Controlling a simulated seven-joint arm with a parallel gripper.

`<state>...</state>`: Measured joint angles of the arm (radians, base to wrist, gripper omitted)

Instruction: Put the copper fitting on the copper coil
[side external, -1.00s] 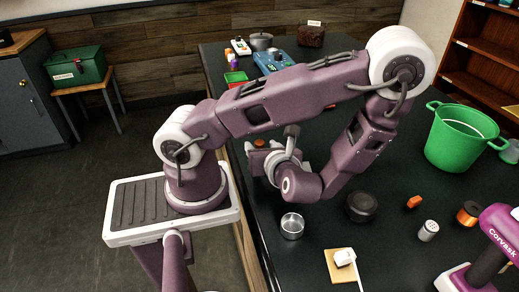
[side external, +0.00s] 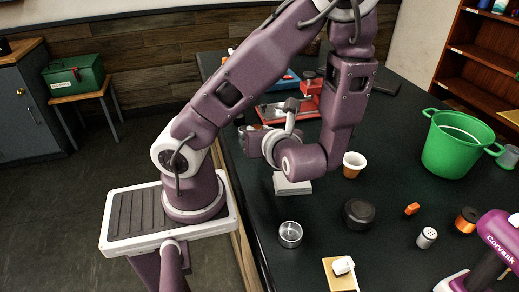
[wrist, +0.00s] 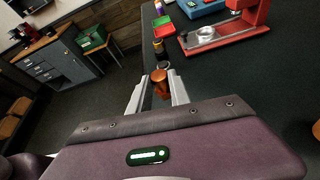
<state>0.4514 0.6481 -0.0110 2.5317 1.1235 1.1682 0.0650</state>
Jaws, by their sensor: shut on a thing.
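In the wrist view, a copper-coloured fitting (wrist: 159,80) sits between the two pale fingers of my gripper (wrist: 159,92), which is shut on it. The fitting is held in the air, with its rounded top showing. In the side view my gripper (side external: 256,140) points toward the left edge of the black table, and my wrist hides most of it; I cannot make out the fitting there. A copper-orange spool (side external: 466,219) stands at the right of the table, apart from my gripper. I cannot tell whether it is the copper coil.
A red press (side external: 310,92) stands behind my wrist and also shows in the wrist view (wrist: 240,28). A pale box (side external: 291,184), an orange-and-white cup (side external: 354,164), a metal cup (side external: 290,234) and a black round thing (side external: 359,213) stand nearby. A green bucket (side external: 452,150) is farther right.

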